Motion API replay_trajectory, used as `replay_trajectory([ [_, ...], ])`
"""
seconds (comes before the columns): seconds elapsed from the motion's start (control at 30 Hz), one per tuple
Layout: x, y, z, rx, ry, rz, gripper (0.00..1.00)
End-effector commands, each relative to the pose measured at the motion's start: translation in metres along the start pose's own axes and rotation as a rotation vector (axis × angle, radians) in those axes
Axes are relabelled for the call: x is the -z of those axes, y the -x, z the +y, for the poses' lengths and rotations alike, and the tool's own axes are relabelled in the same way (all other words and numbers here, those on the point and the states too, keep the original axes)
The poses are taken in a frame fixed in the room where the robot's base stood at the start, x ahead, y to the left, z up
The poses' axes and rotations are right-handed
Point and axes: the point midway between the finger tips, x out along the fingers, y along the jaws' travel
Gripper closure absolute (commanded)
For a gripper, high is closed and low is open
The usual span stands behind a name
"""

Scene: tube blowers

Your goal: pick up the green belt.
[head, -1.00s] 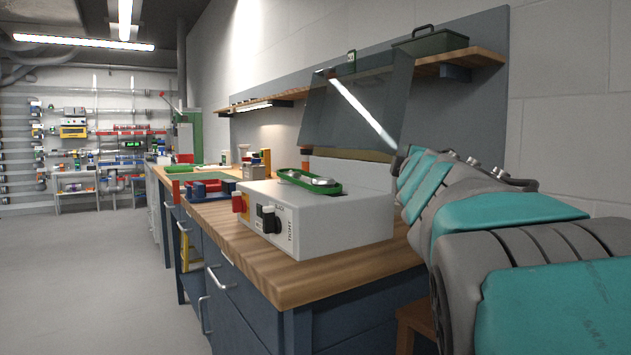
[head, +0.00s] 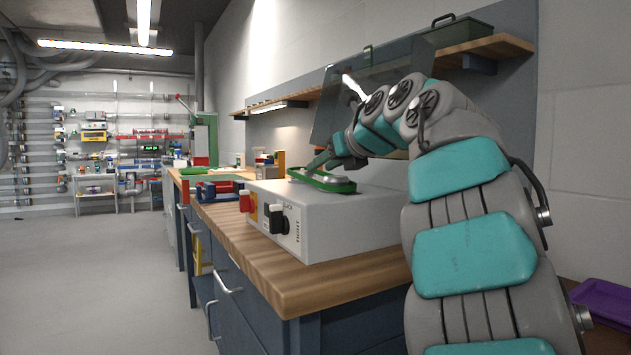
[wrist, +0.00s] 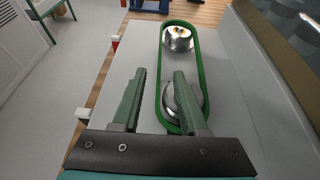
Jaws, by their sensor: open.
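The green belt (head: 338,187) is a long loop lying around two shiny metal pulleys on top of a grey-white machine box (head: 345,225). In the wrist view the belt (wrist: 199,62) runs away from me around the far pulley (wrist: 178,40) and the near pulley (wrist: 182,100). My gripper (wrist: 160,72) is open and empty above the near end of the belt. In the picture, the belt's left strand shows between the two fingers, and the right finger covers part of the near pulley. I cannot tell how high the fingers are. In the head view my gripper (head: 318,163) is at the belt.
The box has a red switch (head: 246,203) and a black knob (head: 273,218) on its front. A tilted dark clear guard (head: 335,100) stands behind it. Blue clamps (head: 220,190) lie farther along the wooden bench (head: 275,265). The floor at left is clear.

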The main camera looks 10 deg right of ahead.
Motion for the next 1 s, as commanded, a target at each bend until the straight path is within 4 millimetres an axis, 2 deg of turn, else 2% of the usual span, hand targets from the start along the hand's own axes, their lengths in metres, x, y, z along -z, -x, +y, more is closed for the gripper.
replay_trajectory([
  [0.37, 0.001, -0.032, 0.000, -0.001, 0.005, 0.007, 0.57],
  [0.7, 0.001, -0.074, 0.001, -0.002, 0.002, 0.006, 0.57],
  [0.97, 0.001, -0.077, 0.000, 0.000, 0.003, 0.005, 0.57],
  [1.0, 0.001, -0.077, 0.000, 0.000, 0.003, 0.005, 0.61],
])
